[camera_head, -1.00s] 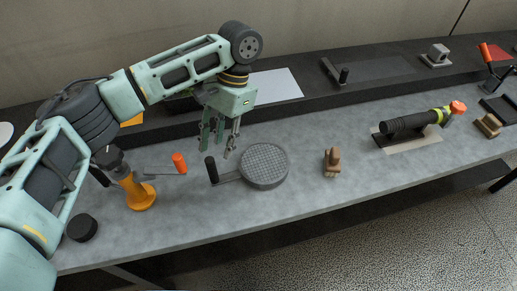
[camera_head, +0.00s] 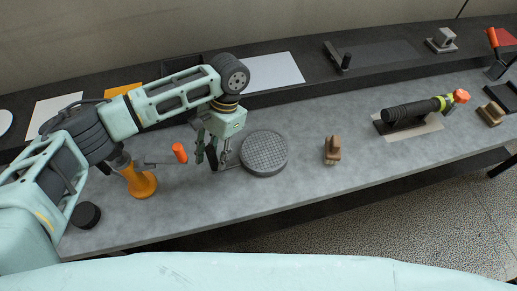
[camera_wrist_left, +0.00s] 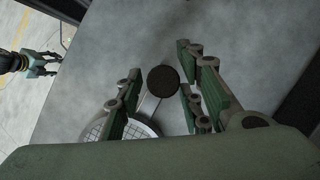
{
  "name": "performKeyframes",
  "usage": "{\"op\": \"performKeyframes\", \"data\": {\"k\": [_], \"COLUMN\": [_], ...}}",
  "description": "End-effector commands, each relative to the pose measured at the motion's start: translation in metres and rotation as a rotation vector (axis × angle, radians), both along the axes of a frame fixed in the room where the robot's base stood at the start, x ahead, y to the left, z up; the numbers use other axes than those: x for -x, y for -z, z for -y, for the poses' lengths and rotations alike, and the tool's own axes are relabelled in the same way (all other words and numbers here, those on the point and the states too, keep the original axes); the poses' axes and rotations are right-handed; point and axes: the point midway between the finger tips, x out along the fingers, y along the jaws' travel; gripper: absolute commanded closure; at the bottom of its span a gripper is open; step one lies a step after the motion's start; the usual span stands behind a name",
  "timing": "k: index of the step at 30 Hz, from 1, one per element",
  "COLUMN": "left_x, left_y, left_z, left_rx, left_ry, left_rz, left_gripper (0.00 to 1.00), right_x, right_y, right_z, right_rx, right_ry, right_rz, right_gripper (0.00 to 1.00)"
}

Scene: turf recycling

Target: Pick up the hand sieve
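The hand sieve (camera_head: 264,153) lies on the grey bench, a round grey mesh disc with a flat arm to a black upright handle. My left gripper (camera_head: 215,160) is down over the handle end, left of the disc, and hides most of the handle in the head view. In the left wrist view, the handle's round black top (camera_wrist_left: 163,81) is between the open green fingers, with a gap visible on each side. Part of the mesh disc (camera_wrist_left: 138,129) shows behind the left finger. My right gripper (camera_wrist_left: 42,65) shows small at upper left, its two prongs apart, empty.
An orange-handled tool (camera_head: 180,153) and an orange stand (camera_head: 141,184) are close on the left. A black puck (camera_head: 86,215) lies at the bench's left end.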

Motion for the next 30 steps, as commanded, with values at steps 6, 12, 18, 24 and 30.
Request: {"op": "performKeyframes", "data": {"k": [6,12,18,24,30], "left_x": [0.004,0.004,0.004,0.004,0.004], "left_y": [0.014,0.014,0.014,0.014,0.014], "left_z": [-0.003,-0.003,-0.003,-0.003,-0.003], "left_rx": [0.000,0.000,0.000,0.000,0.001], "left_ry": [-0.001,-0.001,-0.001,-0.001,-0.001], "left_rz": [0.002,0.002,0.002,0.002,0.003], "left_gripper": [0.65,0.68,0.86,1.00,1.00], "right_x": [-0.003,0.004,0.009,0.009,0.009], "right_y": [-0.004,-0.003,-0.003,-0.003,-0.003], "right_z": [-0.001,0.000,0.000,-0.001,-0.001], "right_rx": [-0.001,0.000,0.001,0.000,-0.001], "right_ry": [0.000,0.000,0.000,0.000,0.000], "right_rz": [0.006,-0.006,-0.013,-0.013,-0.013], "right_gripper": [0.47,0.47,0.47,0.47,0.47]}}
